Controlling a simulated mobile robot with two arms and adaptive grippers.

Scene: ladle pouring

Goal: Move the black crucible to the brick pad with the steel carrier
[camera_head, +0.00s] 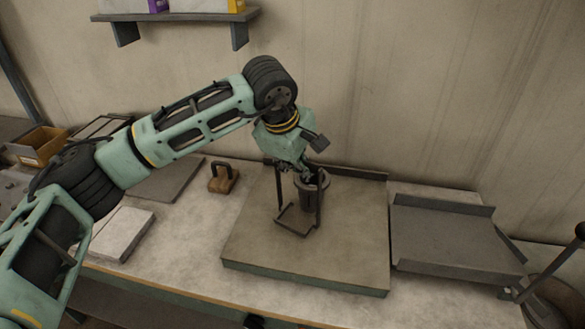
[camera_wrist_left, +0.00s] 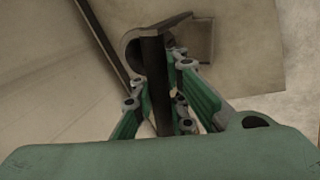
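The steel carrier (camera_head: 295,222), a dark frame with upright bars and a low square loop, stands on the large grey-brown board. The black crucible (camera_head: 312,192), a dark cup, stands upright at the carrier's right side, partly hidden by it and my gripper. My left gripper (camera_head: 311,174) is above the crucible. In the left wrist view its green fingers (camera_wrist_left: 160,75) close on both sides of the carrier's dark bar (camera_wrist_left: 158,100), with the crucible's round dark form (camera_wrist_left: 135,45) beyond. A pale slab (camera_head: 122,233) at the left looks like the brick pad. My right gripper is out of view.
A brown block with a black handle (camera_head: 223,178) and a dark flat plate (camera_head: 168,181) lie left of the board (camera_head: 350,250). A grey tray with raised edges (camera_head: 450,238) is at the right. A wall shelf (camera_head: 180,16) hangs above.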

